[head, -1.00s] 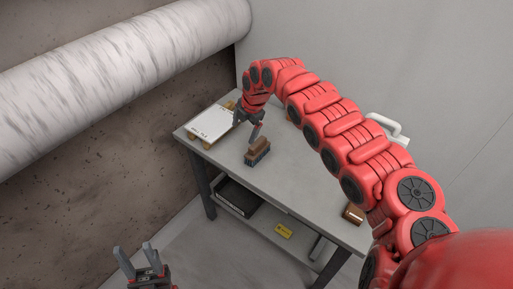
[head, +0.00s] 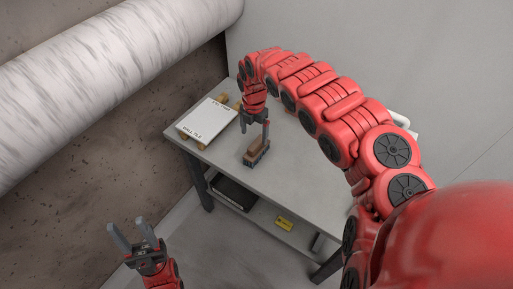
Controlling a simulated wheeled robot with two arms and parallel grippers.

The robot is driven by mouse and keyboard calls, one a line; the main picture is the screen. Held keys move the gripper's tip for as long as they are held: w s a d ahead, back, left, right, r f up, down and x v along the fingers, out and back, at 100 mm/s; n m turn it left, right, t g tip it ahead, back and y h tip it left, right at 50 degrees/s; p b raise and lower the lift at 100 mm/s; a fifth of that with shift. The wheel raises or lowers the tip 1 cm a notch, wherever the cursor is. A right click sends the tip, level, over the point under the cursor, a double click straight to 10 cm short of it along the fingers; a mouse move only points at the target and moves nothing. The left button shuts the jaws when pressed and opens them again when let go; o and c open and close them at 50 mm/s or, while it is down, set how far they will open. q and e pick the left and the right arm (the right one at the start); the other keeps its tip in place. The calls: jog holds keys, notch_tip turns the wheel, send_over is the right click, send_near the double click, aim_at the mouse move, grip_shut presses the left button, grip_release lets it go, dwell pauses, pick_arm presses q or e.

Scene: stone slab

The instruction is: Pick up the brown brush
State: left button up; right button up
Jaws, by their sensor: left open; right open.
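The brown brush (head: 257,149) has a brown wooden top and dark bristles below. It lies on the grey table toward its left part. My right gripper (head: 254,133) points down just above and behind the brush, with its fingers apart. One finger reaches down by the brush's far end; whether it touches cannot be told. My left gripper (head: 132,236) is open and empty at the lower left, off the table and pointing up.
A white board with printed text (head: 207,121) lies on wooden pieces at the table's left end. The grey table (head: 300,168) is clear right of the brush. A lower shelf holds a black tray (head: 233,191) and a yellow item (head: 285,223). A large marbled roll (head: 110,75) stretches along the wall.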

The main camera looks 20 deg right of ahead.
aim_at(254, 142)
notch_tip(254, 142, down, 3)
jog(key=shift+f, duration=0.45)
jog(key=f, duration=0.1)
jog(key=f+p, duration=0.1)
jog(key=f, duration=0.1)
jog(key=f+p, duration=0.1)
jog(key=shift+s+d+f, duration=0.2)
jog(key=shift+d, duration=0.1)
jog(key=shift+d+f, duration=0.1)
jog(key=shift+f, duration=0.35)
jog(key=shift+c, duration=0.3)
grip_shut()
